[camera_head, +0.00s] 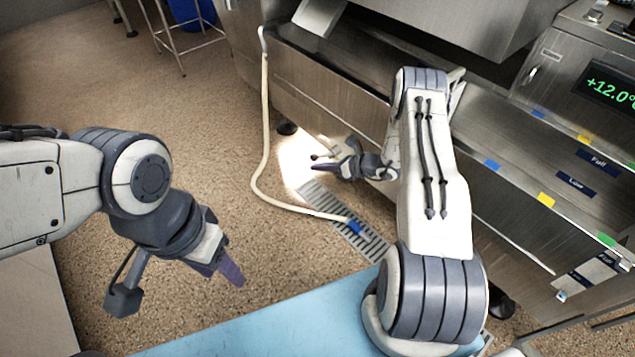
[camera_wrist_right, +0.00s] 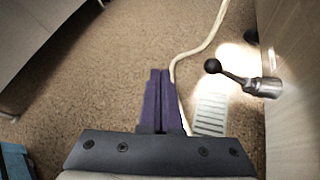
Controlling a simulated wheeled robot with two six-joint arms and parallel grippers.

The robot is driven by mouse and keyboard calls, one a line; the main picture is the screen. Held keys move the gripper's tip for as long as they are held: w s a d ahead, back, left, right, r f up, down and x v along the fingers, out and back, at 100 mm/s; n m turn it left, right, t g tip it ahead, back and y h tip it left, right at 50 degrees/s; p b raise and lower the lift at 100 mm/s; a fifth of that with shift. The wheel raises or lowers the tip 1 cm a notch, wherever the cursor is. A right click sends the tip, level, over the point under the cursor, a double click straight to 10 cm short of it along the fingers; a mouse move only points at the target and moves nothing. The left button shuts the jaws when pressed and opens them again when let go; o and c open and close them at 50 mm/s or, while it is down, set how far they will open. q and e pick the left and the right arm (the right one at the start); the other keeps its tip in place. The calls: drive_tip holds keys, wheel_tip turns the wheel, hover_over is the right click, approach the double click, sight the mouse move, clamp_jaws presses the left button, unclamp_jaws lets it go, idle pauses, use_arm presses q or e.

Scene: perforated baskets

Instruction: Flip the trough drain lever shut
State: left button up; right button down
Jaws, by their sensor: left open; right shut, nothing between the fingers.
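The drain lever has a black ball knob (camera_wrist_right: 212,66) on a dark shaft, joined to a metal valve fitting (camera_wrist_right: 265,87) on the trough's side in the right wrist view. The lever sticks out sideways from the fitting. In the head view the knob (camera_head: 315,156) shows small beside my right gripper (camera_head: 318,167). The right gripper's purple fingers (camera_wrist_right: 158,72) are shut and empty, left of the knob and apart from it in the wrist view. My left gripper (camera_head: 232,274) is open and empty over the floor. The steel trough (camera_head: 330,85) stands beyond my right arm.
A cream hose (camera_head: 265,120) hangs from the trough and curves over the floor to a blue end (camera_head: 354,228) at a slotted floor grate (camera_head: 345,222). A light-blue surface (camera_head: 270,325) lies in front. A stool (camera_head: 185,35) stands at the back left. Open floor lies left of the hose.

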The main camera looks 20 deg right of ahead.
sight(322, 156)
use_arm(q)
wheel_tip(322, 156, down, 3)
drive_tip(key=shift+f+b, duration=0.1)
drive_tip(key=shift+b, duration=0.7)
use_arm(e)
drive_tip(key=d+f+m+t+h, duration=0.2)
drive_tip(key=d+f+m, duration=0.1)
drive_tip(key=d+f, duration=0.3)
wheel_tip(322, 156, down, 2)
drive_tip(key=shift+s+m, duration=0.4)
drive_tip(key=shift+s, duration=0.05)
drive_tip(key=f+b+x, duration=0.1)
drive_tip(key=b+x, duration=0.4)
drive_tip(key=x, duration=0.5)
use_arm(q)
wheel_tip(322, 156, down, 6)
drive_tip(key=b, duration=0.1)
use_arm(e)
drive_tip(key=r, duration=0.3)
drive_tip(key=w+d+r, duration=0.1)
drive_tip(key=shift+r, duration=0.3)
